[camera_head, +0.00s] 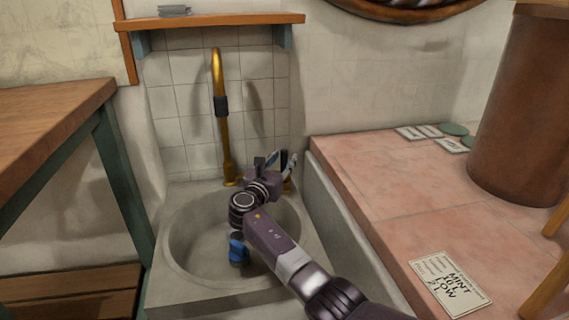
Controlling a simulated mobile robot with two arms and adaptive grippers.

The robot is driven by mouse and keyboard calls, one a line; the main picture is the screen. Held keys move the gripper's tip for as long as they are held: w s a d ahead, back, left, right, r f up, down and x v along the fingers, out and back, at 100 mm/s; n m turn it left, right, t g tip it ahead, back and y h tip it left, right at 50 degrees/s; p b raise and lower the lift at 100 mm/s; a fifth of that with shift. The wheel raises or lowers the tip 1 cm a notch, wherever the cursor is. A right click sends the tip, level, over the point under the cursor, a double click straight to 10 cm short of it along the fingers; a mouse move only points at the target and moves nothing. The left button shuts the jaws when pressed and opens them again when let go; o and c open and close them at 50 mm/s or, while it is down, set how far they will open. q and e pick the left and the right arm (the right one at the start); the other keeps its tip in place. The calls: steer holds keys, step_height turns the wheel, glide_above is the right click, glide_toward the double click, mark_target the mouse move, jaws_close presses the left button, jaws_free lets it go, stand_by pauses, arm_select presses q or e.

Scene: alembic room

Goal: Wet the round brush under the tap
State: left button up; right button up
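The tap (221,110) is a tall gold spout with a dark collar, rising at the back of the grey stone sink (172,262). My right arm reaches in from the lower right over the basin. My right gripper (274,161) is at the back right of the sink, beside a small gold fitting (287,185). Its dark fingers are small, and I cannot tell if they are open or shut. A small blue thing (238,251) shows in the basin below my arm; I cannot tell if it is the round brush. My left gripper is out of view. No water stream shows.
A wooden table (50,115) with green legs stands left of the sink. A pink tiled ledge (375,205) runs along the right, with a label card (450,284) and a brown cylinder (515,110). A wooden shelf (215,20) hangs above the tap.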

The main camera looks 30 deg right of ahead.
steer(key=shift+w+d, duration=0.35)
steer(key=shift+d, duration=0.1)
jaws_close()
